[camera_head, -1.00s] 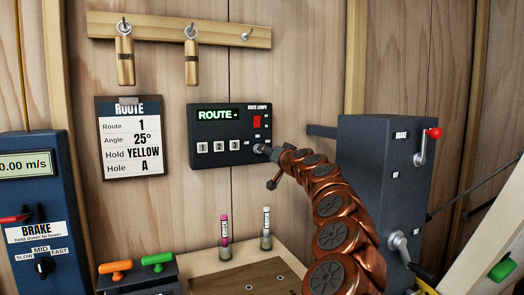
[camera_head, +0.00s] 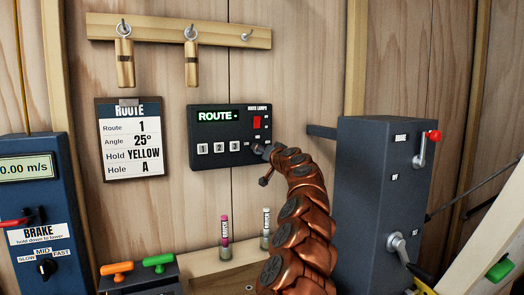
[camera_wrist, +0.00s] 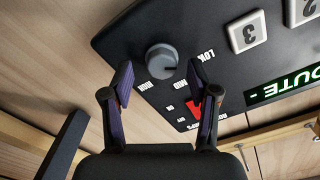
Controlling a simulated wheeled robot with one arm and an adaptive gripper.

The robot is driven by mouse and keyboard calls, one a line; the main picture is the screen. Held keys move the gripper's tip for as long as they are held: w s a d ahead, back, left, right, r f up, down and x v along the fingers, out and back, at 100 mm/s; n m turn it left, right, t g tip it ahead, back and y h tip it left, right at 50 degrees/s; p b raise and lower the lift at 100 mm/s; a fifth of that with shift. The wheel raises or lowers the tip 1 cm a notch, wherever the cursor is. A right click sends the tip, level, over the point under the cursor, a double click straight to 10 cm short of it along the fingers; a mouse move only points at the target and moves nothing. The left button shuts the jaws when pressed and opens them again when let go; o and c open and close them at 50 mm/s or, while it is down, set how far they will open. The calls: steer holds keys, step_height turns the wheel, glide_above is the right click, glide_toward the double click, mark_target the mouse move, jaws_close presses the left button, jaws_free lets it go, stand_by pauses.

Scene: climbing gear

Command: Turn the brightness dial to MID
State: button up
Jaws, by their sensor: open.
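The route lamps panel (camera_head: 205,165) is a dark box on the wooden wall in the head view. Its brightness dial (camera_wrist: 161,57) is a round grey knob in the wrist view, with HIGH, MID and LOW printed around it. A dark mark on the knob's face points toward the right side of the picture, roughly between MID and LOW. My gripper (camera_wrist: 160,76) is open, its two purple-padded fingers on either side of the knob in the picture. I cannot tell whether they touch it. In the head view my gripper (camera_head: 261,150) is at the panel's lower right and hides the dial.
A red switch (camera_head: 257,122) sits above the dial on the panel; numbered buttons (camera_head: 218,148) are to the left. A grey box with a red-knobbed crank (camera_head: 434,134) stands at right. Two small tubes (camera_head: 226,238) stand below. A route card (camera_head: 132,150) hangs at left.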

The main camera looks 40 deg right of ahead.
steer(key=shift+w+r, duration=0.1)
steer(key=shift+w, duration=0.2)
jaws_close()
stand_by(0.6)
steer(key=shift+m, duration=0.4)
steer(key=shift+d+m+p, duration=0.1)
steer(key=shift+m+p, duration=2.55)
steer(key=shift+m, duration=2.85)
